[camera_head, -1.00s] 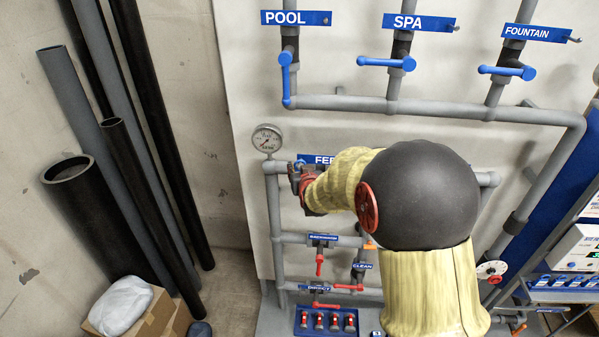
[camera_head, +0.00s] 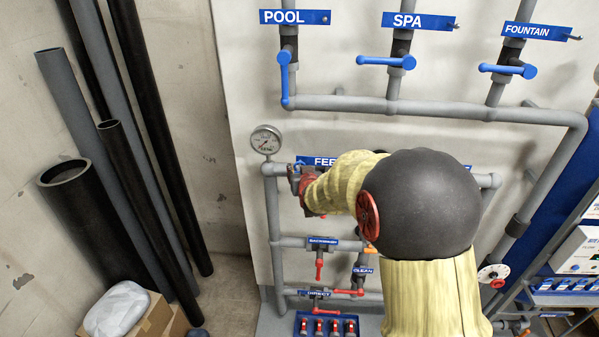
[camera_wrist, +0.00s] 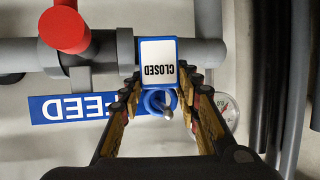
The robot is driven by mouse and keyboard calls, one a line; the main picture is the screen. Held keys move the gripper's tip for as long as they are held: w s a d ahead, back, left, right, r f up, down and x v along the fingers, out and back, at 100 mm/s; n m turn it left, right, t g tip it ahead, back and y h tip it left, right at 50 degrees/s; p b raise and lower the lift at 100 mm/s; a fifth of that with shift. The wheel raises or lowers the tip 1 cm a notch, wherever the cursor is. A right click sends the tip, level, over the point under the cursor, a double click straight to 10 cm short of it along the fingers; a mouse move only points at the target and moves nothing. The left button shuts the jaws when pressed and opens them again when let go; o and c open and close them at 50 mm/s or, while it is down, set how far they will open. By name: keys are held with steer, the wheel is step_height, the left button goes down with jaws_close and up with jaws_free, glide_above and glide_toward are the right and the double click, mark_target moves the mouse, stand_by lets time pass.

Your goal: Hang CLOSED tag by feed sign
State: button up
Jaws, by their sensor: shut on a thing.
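The CLOSED tag (camera_wrist: 159,62) is a white plate with a blue rim and a blue ring end, upside down in the wrist view. My gripper (camera_wrist: 162,86) is shut on it, with a finger on each side. The blue FEED sign (camera_wrist: 72,107) is beside it to the left in the wrist view. A small grey peg (camera_wrist: 168,114) shows at the tag's ring; I cannot tell whether it passes through. In the head view my gripper (camera_head: 301,178) is at the left end of the FEED sign (camera_head: 322,161), which my arm partly covers.
A grey pipe (camera_wrist: 205,52) runs behind the tag, with a red valve handle (camera_wrist: 64,28) to its left. A pressure gauge (camera_head: 265,140) is close to my gripper. The BACKWASH sign (camera_head: 322,241) and other red-handled valves are below. Loose pipes (camera_head: 150,120) lean at the left.

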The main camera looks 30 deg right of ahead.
steer(key=o, duration=1.1)
steer(key=v, duration=1.2)
steer(key=shift+s+a+p, duration=0.25)
steer(key=shift+s+a, duration=0.45)
steer(key=shift+s, duration=0.35)
steer(key=shift+s+a+p, duration=0.25)
steer(key=shift+s+a, duration=0.45)
steer(key=shift+s, duration=0.3)
